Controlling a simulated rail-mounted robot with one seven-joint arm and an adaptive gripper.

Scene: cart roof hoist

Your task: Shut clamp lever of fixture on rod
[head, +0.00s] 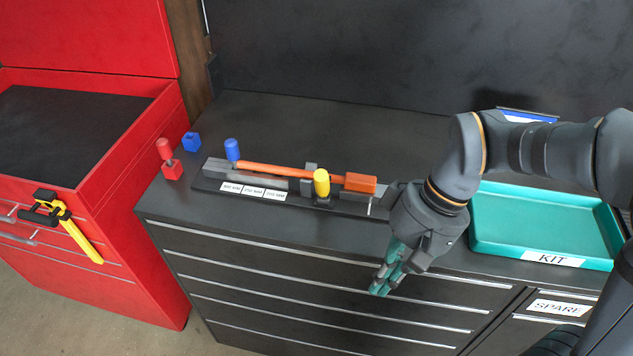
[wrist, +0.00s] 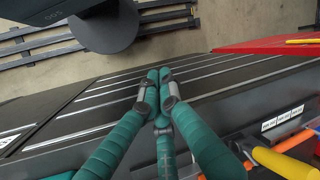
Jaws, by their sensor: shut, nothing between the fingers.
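The fixture (head: 212,175) is a long grey bar on a dark base on the cabinet top, with length labels along its front. An orange rod (head: 270,169) lies along it, with a thicker orange block at its right end; the rod also shows in the wrist view (wrist: 297,141). A yellow-handled lever (head: 321,183) stands up near the rod's right part; its yellow handle is at the wrist view's lower right (wrist: 285,163). I cannot tell whether it is clamped. My gripper (head: 381,284) is shut and empty, pointing down in front of the cabinet's front edge, apart from the lever.
A blue knob (head: 232,150) stands at the fixture's left end. A teal KIT tray (head: 545,220) lies to the right. A red tool chest (head: 130,215) stands left. The cabinet top behind the fixture is clear.

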